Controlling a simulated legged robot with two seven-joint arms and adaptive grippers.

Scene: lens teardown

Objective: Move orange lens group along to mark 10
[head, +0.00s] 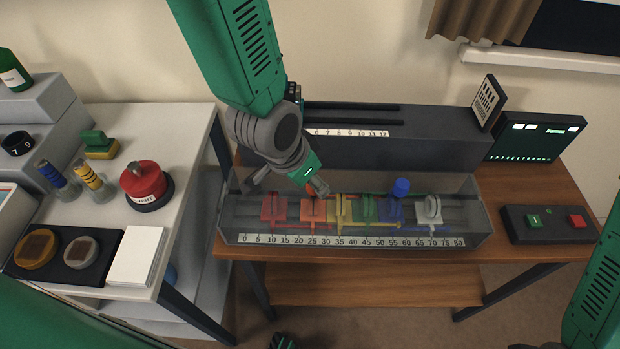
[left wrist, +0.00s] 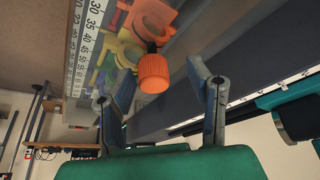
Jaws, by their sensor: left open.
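The orange lens group (head: 313,211) stands upright in the clear-walled trough (head: 484,218), near mark 25 of the front scale (head: 350,241). Its ribbed orange knob (left wrist: 155,73) shows in the left wrist view. My left gripper (head: 288,187) is above the trough, with its fingers open and spread to either side of the knob, apart from it. The red lens group (head: 272,209) stands to the left, close to mark 10. The yellow group (head: 341,209) is close on the right. My right gripper is not seen.
Green (head: 368,207), blue (head: 392,210) and white (head: 432,211) groups stand farther right in the trough. A dark block (head: 440,140) with a second scale rises behind. A side table (head: 200,130) with a red button device (head: 146,183) stands left.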

